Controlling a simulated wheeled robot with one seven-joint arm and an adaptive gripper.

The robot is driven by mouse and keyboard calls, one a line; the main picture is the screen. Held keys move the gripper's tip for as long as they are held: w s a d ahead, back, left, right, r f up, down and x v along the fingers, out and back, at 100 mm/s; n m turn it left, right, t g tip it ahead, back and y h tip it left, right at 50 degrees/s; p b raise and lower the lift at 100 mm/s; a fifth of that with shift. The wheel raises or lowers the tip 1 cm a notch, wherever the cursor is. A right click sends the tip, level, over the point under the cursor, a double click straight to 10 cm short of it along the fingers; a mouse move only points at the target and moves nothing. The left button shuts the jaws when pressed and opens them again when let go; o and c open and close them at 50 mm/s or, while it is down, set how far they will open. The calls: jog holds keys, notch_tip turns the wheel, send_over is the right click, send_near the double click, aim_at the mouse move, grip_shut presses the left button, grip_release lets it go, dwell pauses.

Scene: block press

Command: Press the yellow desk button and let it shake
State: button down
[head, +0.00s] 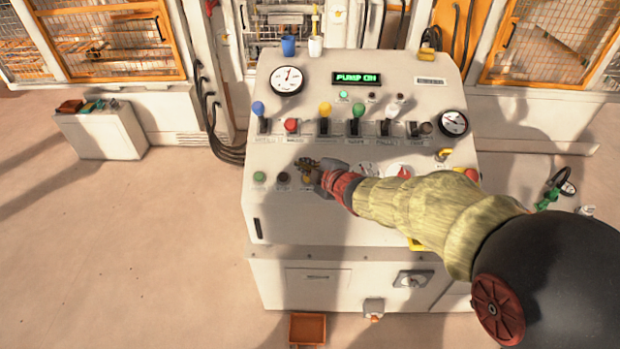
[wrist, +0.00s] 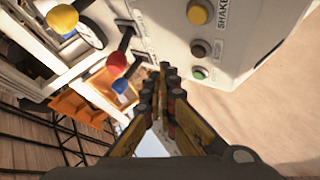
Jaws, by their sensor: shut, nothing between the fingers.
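The yellow desk button (wrist: 198,12) shows at the top of the wrist view, round in a grey collar, beside a label reading SHAKE. In the head view the yellow button (head: 307,180) is small and partly covered by my gripper (head: 306,164). My gripper is shut and empty, its fingertips over the lower left of the sloped console (head: 350,225). In the wrist view the closed fingertips (wrist: 168,70) appear apart from the yellow button, below and left of it in the picture. Whether the button is pressed in cannot be told.
A dark button (head: 283,178) and a green button (head: 259,177) sit left of the yellow one. Above stands a row of levers with coloured knobs, including a blue one (head: 258,109) and a yellow one (head: 325,109). The lit display (head: 357,78) reads PUMP ON.

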aim_at(308, 178)
jog(key=shift+f, duration=0.1)
jog(key=w+f+b, duration=0.1)
jog(key=f, duration=0.1)
jog(key=w+f+b, duration=0.1)
jog(key=f+b, duration=0.1)
jog(key=w+f+b, duration=0.1)
jog(key=f, duration=0.2)
jog(key=shift+w+f+b, duration=0.35)
jog(key=shift+f+b, duration=0.1)
jog(key=shift+b, duration=0.15)
jog(key=shift+f, duration=0.1)
dwell(1.2)
jog(key=shift+w+f+b, duration=0.15)
jog(key=shift+f+b, duration=0.1)
jog(key=shift+b, duration=0.15)
jog(key=shift+w+f+b, duration=0.2)
jog(key=shift+f+b, duration=0.25)
dwell(0.7)
dwell(0.3)
jog(key=shift+s+r+p, duration=0.4)
jog(key=shift+r+p, duration=0.05)
jog(key=shift+r, duration=0.35)
jog(key=shift+r, duration=0.1)
